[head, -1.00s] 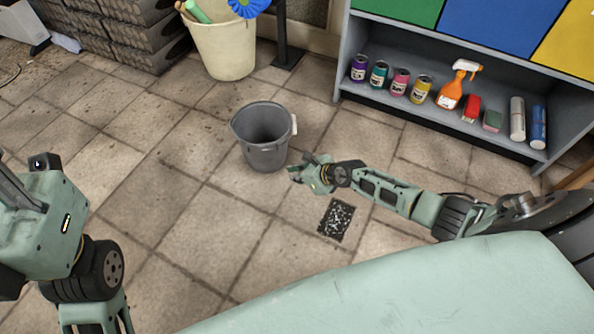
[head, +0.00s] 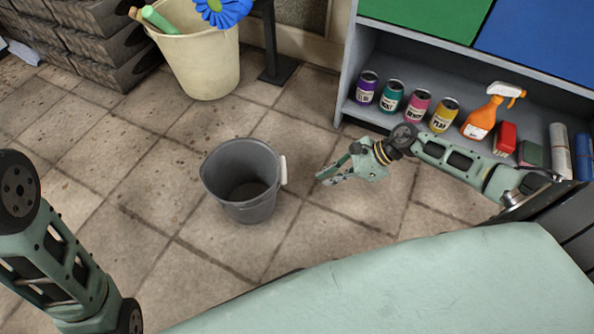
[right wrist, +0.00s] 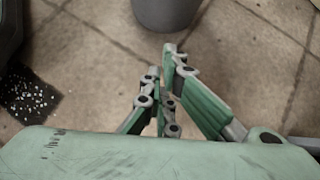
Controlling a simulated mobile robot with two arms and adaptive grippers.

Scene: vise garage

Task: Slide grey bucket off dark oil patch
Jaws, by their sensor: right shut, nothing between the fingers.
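The grey bucket (head: 240,180) stands upright and empty on the tiled floor, with a pale tab on its right side. Its lower part shows at the top of the right wrist view (right wrist: 166,12). A dark patch speckled with white (right wrist: 28,95) lies on the floor at the left of the right wrist view, apart from the bucket. In the head view it is hidden. My right gripper (head: 332,175) is shut and empty, low to the right of the bucket, with a gap between. Its fingers also show in the right wrist view (right wrist: 163,62). My left gripper is out of view.
A cream bin (head: 202,65) stands behind the bucket. A grey shelf unit (head: 350,70) with several cans and a spray bottle (head: 485,118) is at the right. Stacked dark blocks (head: 95,45) stand back left. Floor left of the bucket is clear.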

